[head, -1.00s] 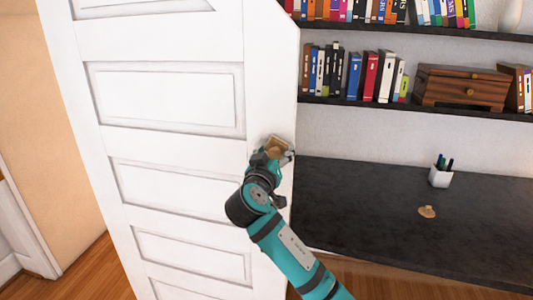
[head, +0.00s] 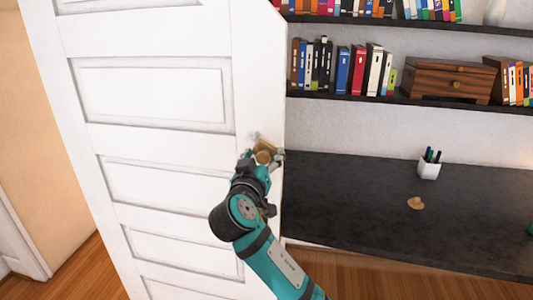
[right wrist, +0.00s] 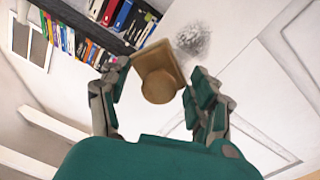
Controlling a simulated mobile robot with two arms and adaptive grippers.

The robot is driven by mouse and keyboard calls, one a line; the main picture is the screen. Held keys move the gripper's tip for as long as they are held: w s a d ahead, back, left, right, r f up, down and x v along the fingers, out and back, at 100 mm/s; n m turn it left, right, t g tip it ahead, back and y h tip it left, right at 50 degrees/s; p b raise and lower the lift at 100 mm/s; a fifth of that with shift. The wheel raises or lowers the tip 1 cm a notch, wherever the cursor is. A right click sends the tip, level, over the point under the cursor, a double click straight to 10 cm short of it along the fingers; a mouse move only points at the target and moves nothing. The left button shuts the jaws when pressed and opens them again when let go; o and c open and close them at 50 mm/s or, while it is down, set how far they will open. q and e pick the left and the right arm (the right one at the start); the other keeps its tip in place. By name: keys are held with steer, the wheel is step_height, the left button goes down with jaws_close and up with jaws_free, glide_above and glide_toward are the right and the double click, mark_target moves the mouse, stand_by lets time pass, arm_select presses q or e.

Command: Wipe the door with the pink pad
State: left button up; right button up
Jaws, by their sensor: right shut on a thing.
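The white panelled door (head: 150,135) fills the left of the head view. My right gripper (head: 266,157) is shut on a pad (head: 264,146) near the door's right edge. The pad looks tan-brown rather than pink, with a square plate and a round knob between the fingers in the right wrist view (right wrist: 158,72). A grey smudge (right wrist: 192,38) marks the door just beyond the pad; a faint part shows above the pad in the head view (head: 257,136). I cannot tell whether the pad touches the door. My left gripper is out of view.
Shelves above hold books (head: 372,70) and a wooden drawer box (head: 450,82). Most of the desk top is bare.

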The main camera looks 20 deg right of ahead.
steer(key=shift+s+a, duration=0.4)
steer(key=shift+s, duration=0.15)
steer(key=shift+s, duration=0.1)
steer(key=shift+v, duration=1.5)
